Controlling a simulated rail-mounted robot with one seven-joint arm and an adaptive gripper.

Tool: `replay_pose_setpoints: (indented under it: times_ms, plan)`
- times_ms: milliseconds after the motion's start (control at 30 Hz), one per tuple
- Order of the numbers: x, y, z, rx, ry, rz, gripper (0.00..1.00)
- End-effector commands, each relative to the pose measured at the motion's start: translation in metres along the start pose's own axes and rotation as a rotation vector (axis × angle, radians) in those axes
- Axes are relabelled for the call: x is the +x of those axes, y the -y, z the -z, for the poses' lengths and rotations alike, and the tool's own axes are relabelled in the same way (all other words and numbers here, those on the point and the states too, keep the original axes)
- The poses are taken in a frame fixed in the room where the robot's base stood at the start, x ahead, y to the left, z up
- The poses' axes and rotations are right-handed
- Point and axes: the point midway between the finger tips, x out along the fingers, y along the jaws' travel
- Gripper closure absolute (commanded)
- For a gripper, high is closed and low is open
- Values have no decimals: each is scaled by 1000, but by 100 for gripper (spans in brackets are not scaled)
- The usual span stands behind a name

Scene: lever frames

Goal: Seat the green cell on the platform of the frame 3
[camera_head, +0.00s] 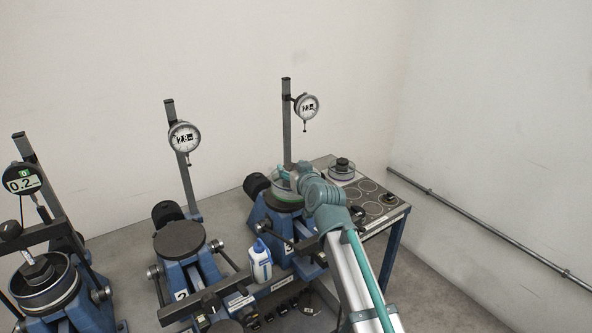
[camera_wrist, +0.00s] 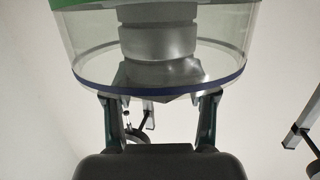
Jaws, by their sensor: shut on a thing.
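The green cell (camera_head: 284,194) is a clear-walled round cell with a green band. It is over the dark round platform (camera_head: 283,204) of frame 3 (camera_head: 289,248), partly hidden by my arm. I cannot tell if it rests on the platform or hangs just above it. In the wrist view the green cell (camera_wrist: 85,45) fills the top, with a green band, a blue rim and a grey metal piece inside. My gripper (camera_wrist: 160,98) is shut on it, one finger on each side below it. In the head view my gripper (camera_head: 293,178) is at the cell's right side.
Frame 2's platform (camera_head: 179,238) is bare. Another cell (camera_head: 45,283) is in the left frame. A dial gauge (camera_head: 306,107) hangs on a post above frame 3. A white bottle (camera_head: 260,263) stands in front.

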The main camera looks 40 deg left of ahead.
Motion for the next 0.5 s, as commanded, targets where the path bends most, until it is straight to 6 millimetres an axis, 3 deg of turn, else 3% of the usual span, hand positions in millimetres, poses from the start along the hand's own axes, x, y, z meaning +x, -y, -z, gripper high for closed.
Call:
replay_pose_setpoints:
  times_ms: [500]
  plan:
    - [32, 8, 10, 1, -4, 0, 100]
